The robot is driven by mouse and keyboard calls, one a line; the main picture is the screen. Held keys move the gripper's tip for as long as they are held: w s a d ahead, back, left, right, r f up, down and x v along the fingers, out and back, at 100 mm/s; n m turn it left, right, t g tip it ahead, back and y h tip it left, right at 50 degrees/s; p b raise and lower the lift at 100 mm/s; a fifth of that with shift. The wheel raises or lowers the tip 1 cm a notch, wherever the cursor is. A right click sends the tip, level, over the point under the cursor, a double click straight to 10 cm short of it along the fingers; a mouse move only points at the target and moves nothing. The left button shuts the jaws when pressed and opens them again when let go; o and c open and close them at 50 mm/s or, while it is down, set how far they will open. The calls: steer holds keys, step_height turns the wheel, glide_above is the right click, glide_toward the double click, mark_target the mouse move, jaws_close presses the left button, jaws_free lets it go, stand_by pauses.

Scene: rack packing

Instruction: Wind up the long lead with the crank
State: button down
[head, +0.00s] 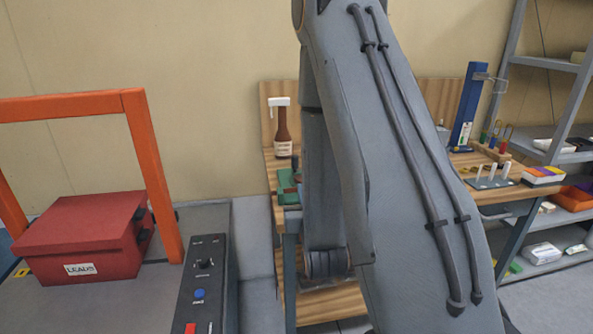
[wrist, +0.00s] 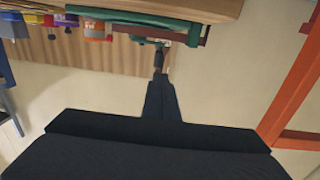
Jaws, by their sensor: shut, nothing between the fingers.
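My gripper (wrist: 161,78) shows in the wrist view as a dark narrow shape, its fingers shut with nothing held. Its tip points at a green and dark red object (wrist: 185,38) on the wooden bench, with a small pale part near the tip. I cannot tell whether they touch. In the head view a green and red object (head: 288,186) sits at the bench's left end, partly behind my arm. I cannot make out a crank or a long lead for certain. A red box labelled LEADS (head: 82,236) stands closed at left. My arm hides the gripper in the head view.
The wooden bench (head: 468,160) carries a brown spray bottle (head: 282,130), a blue post (head: 464,108) and small items. An orange frame (head: 152,175) and a control panel (head: 204,275) stand at left. A grey shelf rack (head: 545,62) stands at right.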

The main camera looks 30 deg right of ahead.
steer(key=shift+w+d+r+b, duration=0.1)
steer(key=shift+d+b, duration=0.05)
steer(key=shift+b, duration=0.15)
steer(key=b, duration=0.8)
glide_toward(295, 163)
steer(key=p+x, duration=0.3)
steer(key=x, duration=0.3)
steer(key=shift+w, duration=0.2)
steer(key=shift+w, duration=0.1)
steer(key=shift+w+a+b, duration=0.25)
steer(key=shift+w+b, duration=0.65)
steer(key=shift+b, duration=0.05)
steer(key=shift+s, duration=0.1)
